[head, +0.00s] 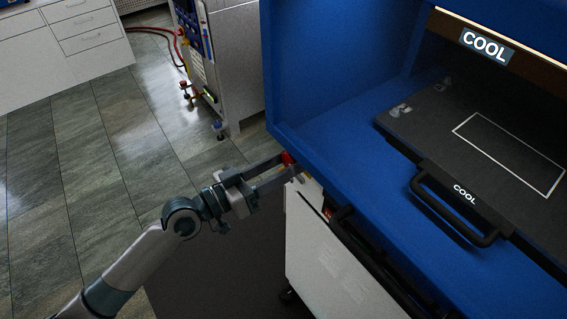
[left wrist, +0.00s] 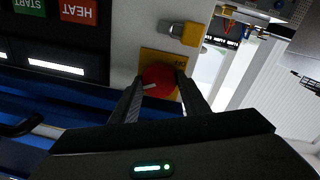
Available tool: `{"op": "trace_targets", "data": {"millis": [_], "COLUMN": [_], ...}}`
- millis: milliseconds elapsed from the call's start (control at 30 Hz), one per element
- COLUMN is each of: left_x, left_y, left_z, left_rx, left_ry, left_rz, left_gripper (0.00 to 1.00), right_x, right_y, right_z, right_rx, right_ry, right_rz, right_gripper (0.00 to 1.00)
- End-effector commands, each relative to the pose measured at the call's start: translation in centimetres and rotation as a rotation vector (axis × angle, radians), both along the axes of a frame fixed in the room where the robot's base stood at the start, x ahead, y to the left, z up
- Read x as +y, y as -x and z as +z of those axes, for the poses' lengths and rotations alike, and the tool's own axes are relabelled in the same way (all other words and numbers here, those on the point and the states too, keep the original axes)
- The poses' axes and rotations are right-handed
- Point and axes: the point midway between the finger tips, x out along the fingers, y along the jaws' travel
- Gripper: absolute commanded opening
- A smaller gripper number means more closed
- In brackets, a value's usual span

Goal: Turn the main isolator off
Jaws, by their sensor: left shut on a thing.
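The main isolator is a red round knob (left wrist: 158,78) on a yellow plate (left wrist: 150,55) in the left wrist view. A short pale mark on the knob points toward the left of that picture. In the head view a small red part of the knob (head: 288,158) shows beside the blue press. My left gripper (head: 284,168) reaches it from the left. In the left wrist view its two fingers (left wrist: 160,88) are on either side of the knob, shut on it. The press cabinet's edge hides most of the knob in the head view. My right gripper is not in view.
The blue press (head: 330,95) has a dark platen with a black handle (head: 455,210). A yellow padlock-like part (left wrist: 183,32) sits close to the knob. A red HEAT button (left wrist: 78,10) and a green START button (left wrist: 30,6) are nearby. Open floor lies left.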

Motion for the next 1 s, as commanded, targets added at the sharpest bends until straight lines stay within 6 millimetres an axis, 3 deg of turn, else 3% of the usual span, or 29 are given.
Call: {"op": "trace_targets", "data": {"millis": [1000], "left_x": [0.0], "left_y": [0.0], "left_z": [0.1], "left_rx": [0.752], "left_ry": [0.548], "left_rz": [0.001], "left_gripper": [0.19], "right_x": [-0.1], "right_y": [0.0], "right_z": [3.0], "right_rx": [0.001], "right_ry": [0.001], "right_rz": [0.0], "right_gripper": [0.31]}}
